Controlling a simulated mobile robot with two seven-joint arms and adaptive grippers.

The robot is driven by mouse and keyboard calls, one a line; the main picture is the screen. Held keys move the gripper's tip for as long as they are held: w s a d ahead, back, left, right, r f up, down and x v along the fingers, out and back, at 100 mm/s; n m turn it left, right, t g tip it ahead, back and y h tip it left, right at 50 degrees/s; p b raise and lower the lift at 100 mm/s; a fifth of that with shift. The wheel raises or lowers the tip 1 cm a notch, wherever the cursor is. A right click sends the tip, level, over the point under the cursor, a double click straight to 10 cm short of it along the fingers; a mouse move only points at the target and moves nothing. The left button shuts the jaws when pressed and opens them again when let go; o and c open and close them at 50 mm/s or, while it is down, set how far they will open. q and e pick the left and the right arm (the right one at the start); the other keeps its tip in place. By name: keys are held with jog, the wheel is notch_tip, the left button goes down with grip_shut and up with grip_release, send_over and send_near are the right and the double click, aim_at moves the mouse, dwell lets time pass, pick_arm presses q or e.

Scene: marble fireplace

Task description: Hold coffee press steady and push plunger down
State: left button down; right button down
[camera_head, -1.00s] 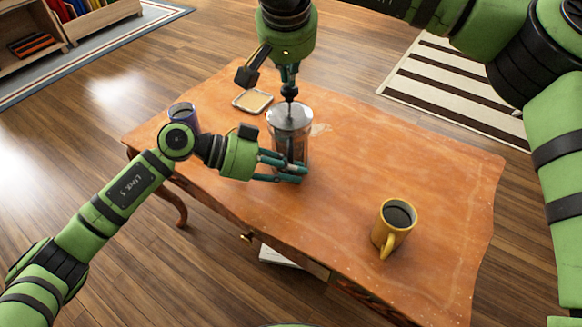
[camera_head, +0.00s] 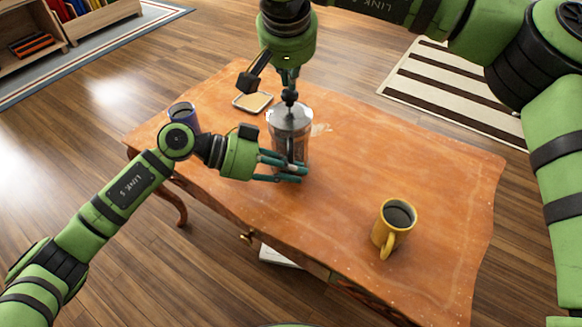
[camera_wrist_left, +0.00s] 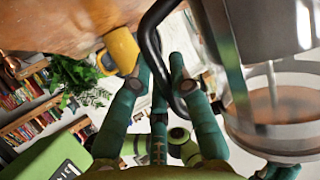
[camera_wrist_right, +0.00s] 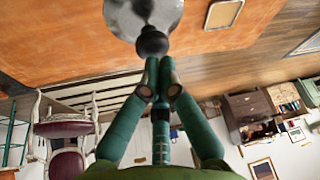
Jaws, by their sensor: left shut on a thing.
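The coffee press (camera_head: 291,122), a glass cylinder with a metal lid and black knob, stands upright on the wooden table. Its black handle (camera_wrist_left: 147,45) and the glass with brown liquid (camera_wrist_left: 285,105) show in the left wrist view. My left gripper (camera_head: 300,171) is shut on the handle from the left. My right gripper (camera_head: 289,86) points down from above with its fingers together, its tips at the plunger knob (camera_head: 289,97). In the right wrist view the knob (camera_wrist_right: 152,42) sits just beyond the fingertips, over the round lid (camera_wrist_right: 135,12).
A yellow mug (camera_head: 392,226) of dark drink stands on the right part of the table (camera_head: 350,170). A purple mug (camera_head: 183,115) is behind my left wrist. A small framed tray (camera_head: 252,101) lies behind the press. The table's middle right is clear.

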pick_arm(q)
jog(key=shift+r, duration=0.1)
pick_arm(e)
jog(key=shift+r, duration=2.5)
jog(key=v, duration=0.8)
pick_arm(q)
jog(key=c, duration=1.1)
grip_release()
jog(key=shift+a, duration=0.15)
